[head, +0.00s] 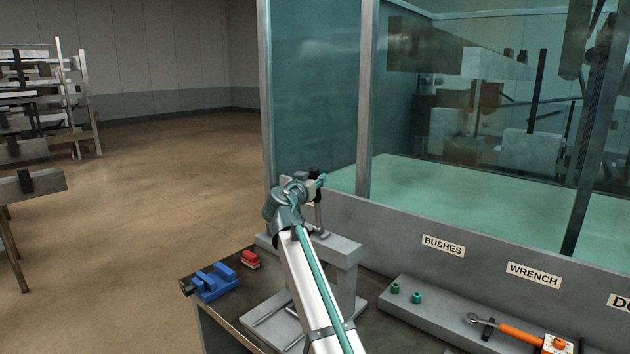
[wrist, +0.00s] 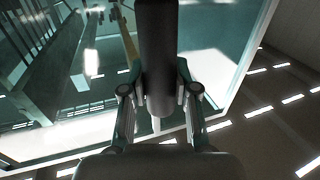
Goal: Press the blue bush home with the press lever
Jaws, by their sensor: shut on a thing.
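The grey press (head: 345,250) stands on the bench, with my arm crossing in front of it. Its lever has a black grip (head: 314,172), and an upright grey rod (head: 319,215) shows just below it. My gripper (head: 312,183) is shut on the black grip above the press. In the wrist view, the dark cylindrical grip (wrist: 156,60) stands between the two fingers of my gripper (wrist: 160,100). No clearly blue bush shows; the space under the press is partly hidden by my arm.
A green bush (head: 395,288) and a teal bush (head: 417,297) stand on the grey ledge (head: 450,320) under the BUSHES label (head: 443,245). An orange-handled wrench (head: 520,335) lies to the right. A blue vise (head: 213,281) and a red block (head: 250,260) are left. Glass panels rise behind.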

